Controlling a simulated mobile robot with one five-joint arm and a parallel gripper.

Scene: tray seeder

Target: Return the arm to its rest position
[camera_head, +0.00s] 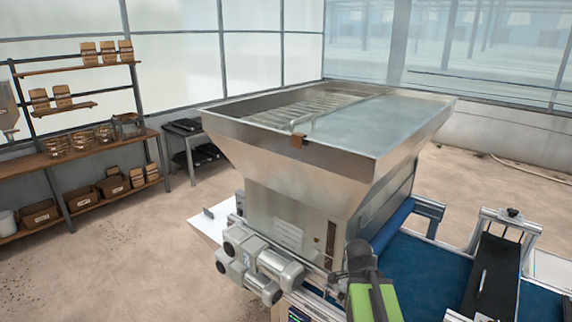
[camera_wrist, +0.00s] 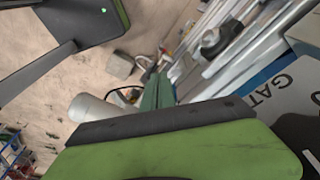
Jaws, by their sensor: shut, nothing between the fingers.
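My gripper (camera_head: 368,285), with black and green parts, is at the bottom of the head view. It stands upright just right of the motors on the machine's front and left of the blue belt. It is shut with nothing in it. In the wrist view, a broad black and green part of mine fills the bottom. Another dark part with a green edge comes in at the upper left. The fingertips do not show clearly, and most of my arm is out of view.
The steel seeder hopper (camera_head: 290,165) rises close behind my gripper. Silver motors (camera_head: 262,262) jut out at its left. Shelves (camera_head: 85,150) stand far left. The floor (camera_head: 120,260) at the left is clear.

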